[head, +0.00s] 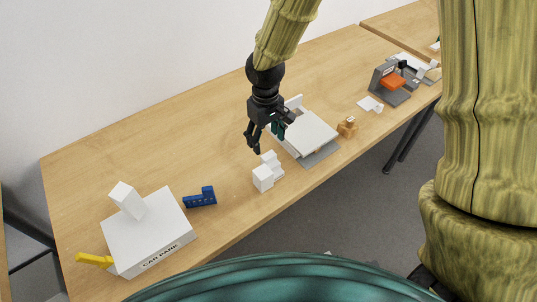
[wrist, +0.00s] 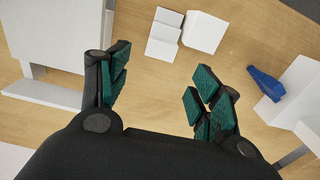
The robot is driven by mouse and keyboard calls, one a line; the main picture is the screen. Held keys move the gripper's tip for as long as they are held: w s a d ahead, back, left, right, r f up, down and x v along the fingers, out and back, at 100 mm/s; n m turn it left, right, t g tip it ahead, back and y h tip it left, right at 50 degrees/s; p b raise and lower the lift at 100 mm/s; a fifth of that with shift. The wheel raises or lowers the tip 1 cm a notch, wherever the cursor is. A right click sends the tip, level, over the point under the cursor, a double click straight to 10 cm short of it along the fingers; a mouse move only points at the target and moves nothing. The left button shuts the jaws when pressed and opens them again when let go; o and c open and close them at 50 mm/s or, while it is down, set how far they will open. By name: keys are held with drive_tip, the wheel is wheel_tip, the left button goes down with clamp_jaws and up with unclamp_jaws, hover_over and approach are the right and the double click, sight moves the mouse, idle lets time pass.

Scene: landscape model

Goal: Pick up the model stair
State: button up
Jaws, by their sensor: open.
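The model stair (head: 272,165) is a small white stepped piece on the wooden table, near its front edge. A white block-shaped part stands against it, and I cannot tell whether the two are one piece. In the wrist view the stair (wrist: 163,35) lies at the top middle, beyond the fingertips, with the white block (wrist: 203,32) to its right. My gripper (head: 272,135) hangs above the table, just behind the stair in the head view. In the wrist view its green-padded fingers (wrist: 157,88) are spread apart, with only bare table between them.
A white flat-roofed model (head: 305,133) stands close right of the stair. A blue piece (head: 200,198) and a white car park box (head: 150,238) are to its left. A small tan piece (head: 348,127) and a grey-orange model (head: 390,83) are farther right. The table behind is clear.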

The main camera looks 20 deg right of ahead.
sight(267, 153)
wheel_tip(267, 153, down, 5)
drive_tip(key=shift+d+r+p, duration=0.1)
drive_tip(key=shift+d+p, duration=0.05)
drive_tip(key=shift+p, duration=0.15)
drive_tip(key=shift+s+f, duration=0.1)
drive_tip(key=shift+f, duration=0.35)
drive_tip(key=shift+f+p, duration=0.35)
drive_tip(key=shift+f, duration=2.1)
drive_tip(key=c, duration=1)
